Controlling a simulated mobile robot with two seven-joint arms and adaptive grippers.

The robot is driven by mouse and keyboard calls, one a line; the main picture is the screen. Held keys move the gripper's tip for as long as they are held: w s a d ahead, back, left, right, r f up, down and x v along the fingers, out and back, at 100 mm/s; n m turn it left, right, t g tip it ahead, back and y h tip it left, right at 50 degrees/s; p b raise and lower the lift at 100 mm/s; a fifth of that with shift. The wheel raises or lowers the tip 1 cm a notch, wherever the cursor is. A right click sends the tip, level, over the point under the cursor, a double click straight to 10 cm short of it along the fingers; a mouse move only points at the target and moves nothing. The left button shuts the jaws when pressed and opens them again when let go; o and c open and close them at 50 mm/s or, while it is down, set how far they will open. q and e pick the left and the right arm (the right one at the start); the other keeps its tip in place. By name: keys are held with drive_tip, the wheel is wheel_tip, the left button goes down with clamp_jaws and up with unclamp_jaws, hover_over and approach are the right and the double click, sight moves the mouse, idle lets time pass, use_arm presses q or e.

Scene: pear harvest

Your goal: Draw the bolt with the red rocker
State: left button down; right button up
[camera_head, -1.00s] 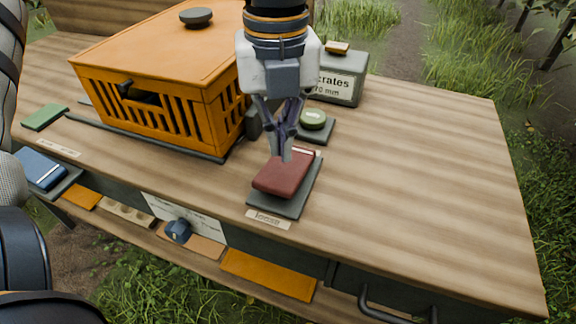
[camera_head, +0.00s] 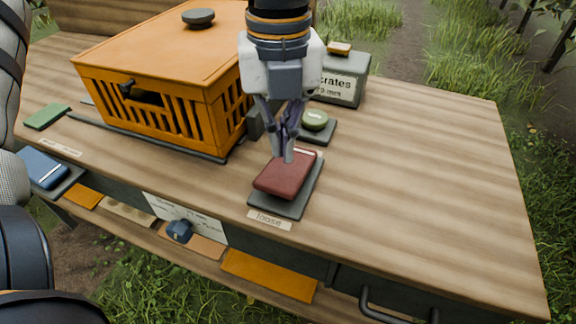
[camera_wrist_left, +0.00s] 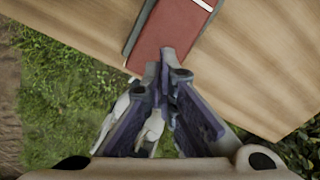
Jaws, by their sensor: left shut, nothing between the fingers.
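The red rocker (camera_head: 284,178) sits on a dark base plate on the wooden bench, with a label reading "loose" in front of it. It also shows at the top of the left wrist view (camera_wrist_left: 170,30). My left gripper (camera_head: 286,158) is shut and empty, its fingertips at the far part of the rocker's top; whether they press on it I cannot tell. In the left wrist view the closed fingertips (camera_wrist_left: 166,54) overlap the rocker's edge. No bolt can be made out clearly. My right gripper is not in view.
An orange slatted crate (camera_head: 165,57) stands left of my gripper. A blue rocker (camera_head: 42,168) lies at far left. The bench's right side is clear.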

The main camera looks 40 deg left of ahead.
sight(282, 173)
use_arm(q)
drive_tip(key=shift+f, duration=2.5)
idle(1.2)
wheel_tip(282, 173, up, 6)
drive_tip(key=p, duration=0.4)
drive_tip(key=shift+f, duration=0.25)
drive_tip(key=shift+r+p, duration=0.45)
drive_tip(key=shift+r, duration=0.45)
drive_tip(key=shift+f, duration=0.15)
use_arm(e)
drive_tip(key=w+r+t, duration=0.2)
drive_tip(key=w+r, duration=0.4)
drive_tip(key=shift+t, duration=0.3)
